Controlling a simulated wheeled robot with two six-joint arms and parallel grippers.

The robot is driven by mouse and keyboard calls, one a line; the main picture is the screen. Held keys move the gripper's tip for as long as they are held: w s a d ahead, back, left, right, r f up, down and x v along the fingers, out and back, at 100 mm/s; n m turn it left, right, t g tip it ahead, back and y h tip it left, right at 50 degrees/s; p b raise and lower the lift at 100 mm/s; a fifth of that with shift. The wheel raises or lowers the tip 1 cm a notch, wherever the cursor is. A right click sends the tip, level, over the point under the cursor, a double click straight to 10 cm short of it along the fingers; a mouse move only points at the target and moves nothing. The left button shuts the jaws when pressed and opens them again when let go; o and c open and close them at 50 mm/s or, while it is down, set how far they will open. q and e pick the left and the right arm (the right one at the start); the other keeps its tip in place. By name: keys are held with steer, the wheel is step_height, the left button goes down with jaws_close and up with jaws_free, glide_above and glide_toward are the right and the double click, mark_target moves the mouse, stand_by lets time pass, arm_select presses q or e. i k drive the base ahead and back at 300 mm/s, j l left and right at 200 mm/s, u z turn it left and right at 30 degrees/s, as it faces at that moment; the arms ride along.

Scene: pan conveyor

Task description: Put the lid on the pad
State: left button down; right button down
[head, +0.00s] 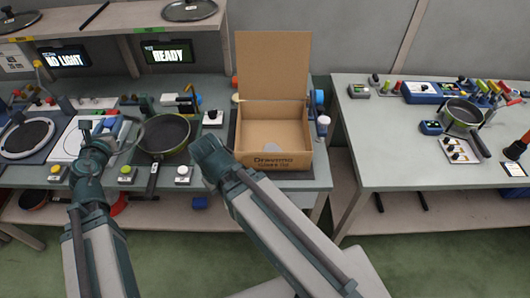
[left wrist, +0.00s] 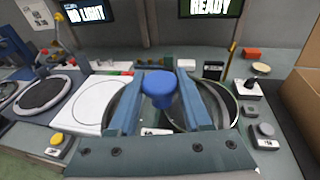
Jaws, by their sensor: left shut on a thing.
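The lid (left wrist: 158,88), with a blue knob and a thin pale rim, sits between the fingers of my left gripper in the left wrist view. My left gripper (left wrist: 162,95) is shut on it; in the head view the left gripper (head: 98,132) mostly hides the lid. A white square pad (left wrist: 92,100) with a thin circle drawn on it lies left of the gripper; in the head view the pad (head: 68,143) is partly covered by my left arm. My right gripper (head: 205,147) is right of the black pan; its fingers cannot be made out.
The black pan (head: 164,136) stands just right of the lid. A dark round plate (head: 25,136) is left of the pad. An open cardboard box (head: 272,160) stands right of my right gripper. Small button boxes (head: 127,172) line the front edge. Lids rest on the shelf (head: 120,17) above.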

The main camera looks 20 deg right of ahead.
mark_target(273, 149)
steer(key=k+l, duration=0.15)
steer(key=l, duration=0.25)
steer(key=k+l, duration=0.1)
steer(key=l, duration=0.3)
steer(key=k+l, duration=0.15)
steer(key=l, duration=0.25)
steer(key=k+l, duration=0.1)
steer(key=l, duration=0.3)
steer(key=k+l, duration=0.15)
steer(key=l, duration=0.25)
steer(key=k+l, duration=0.1)
steer(key=l, duration=0.3)
